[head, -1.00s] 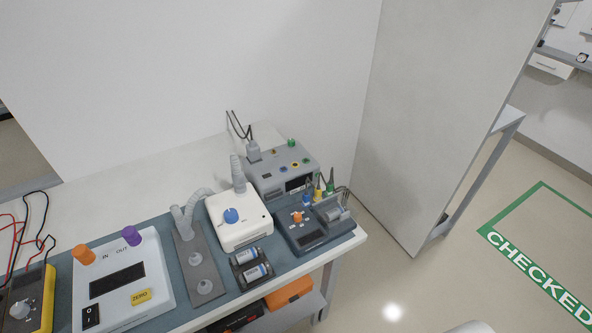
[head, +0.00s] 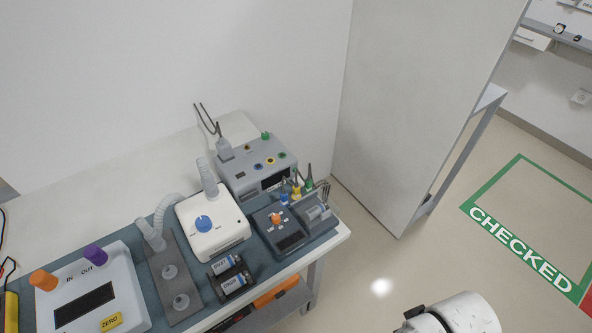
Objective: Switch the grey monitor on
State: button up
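The grey monitor (head: 236,178) is a box at the back of the bench, against the wall side. It has a dark display on its front face, and coloured sockets and a green knob on top. A grey plug with a dark cable stands at its top left corner. I cannot make out its power switch or whether the display is lit. Part of my white arm shows at the bottom right, over the floor and apart from the bench. My gripper's fingers are not visible.
A dark grey unit with an orange knob (head: 276,218) stands before the monitor, with coloured plugs between them. A white box with a blue knob (head: 213,238) and hose stands left. Batteries (head: 231,274) lie at the front edge. A pale partition (head: 415,100) stands right; floor between is clear.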

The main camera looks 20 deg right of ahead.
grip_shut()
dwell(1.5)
